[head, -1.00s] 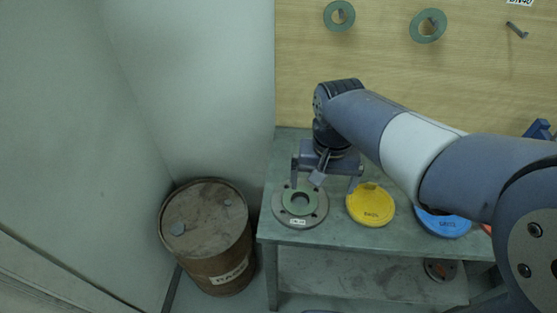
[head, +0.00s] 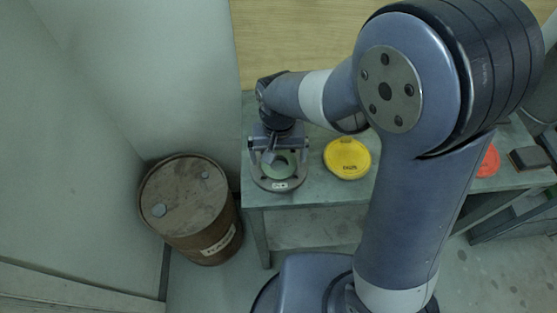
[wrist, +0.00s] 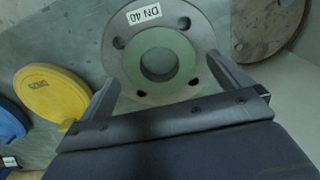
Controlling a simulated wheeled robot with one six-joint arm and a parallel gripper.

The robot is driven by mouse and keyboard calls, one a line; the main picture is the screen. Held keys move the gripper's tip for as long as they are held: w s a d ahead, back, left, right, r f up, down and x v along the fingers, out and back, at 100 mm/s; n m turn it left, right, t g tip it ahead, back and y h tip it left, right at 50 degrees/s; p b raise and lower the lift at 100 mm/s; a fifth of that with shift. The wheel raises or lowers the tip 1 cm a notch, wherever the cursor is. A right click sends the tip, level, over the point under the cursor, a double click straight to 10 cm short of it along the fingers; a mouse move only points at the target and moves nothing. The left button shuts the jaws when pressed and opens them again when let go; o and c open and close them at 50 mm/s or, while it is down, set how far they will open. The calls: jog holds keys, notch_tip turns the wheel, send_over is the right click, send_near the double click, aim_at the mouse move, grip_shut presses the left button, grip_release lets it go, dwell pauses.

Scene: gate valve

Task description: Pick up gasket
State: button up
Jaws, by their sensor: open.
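The gasket (head: 291,161) is a flat green ring lying on a grey bolted flange (head: 264,184) at the left end of the bench. In the wrist view the gasket (wrist: 184,62) lies around the flange's centre hole, and the flange (wrist: 122,38) carries a "DN 40" label. My gripper (head: 280,156) is open and empty above the flange, pointing down. In the wrist view its fingers (wrist: 165,84) stand apart, one on each side of the gasket. Contact between fingers and flange cannot be made out.
A yellow disc (head: 347,158) lies on the bench (head: 318,188) right of the flange. A red disc (head: 488,161) lies further right. A blue disc (wrist: 10,122) shows at the wrist view's left edge. A rusty barrel (head: 187,205) stands left of the bench, beside the wall.

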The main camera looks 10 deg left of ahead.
jog(key=shift+f, duration=0.55)
jog(key=shift+c, duration=0.4)
jog(key=c, duration=1)
notch_tip(320, 180, up, 10)
jog(key=shift+r+b, duration=0.1)
jog(key=shift+b, duration=0.3)
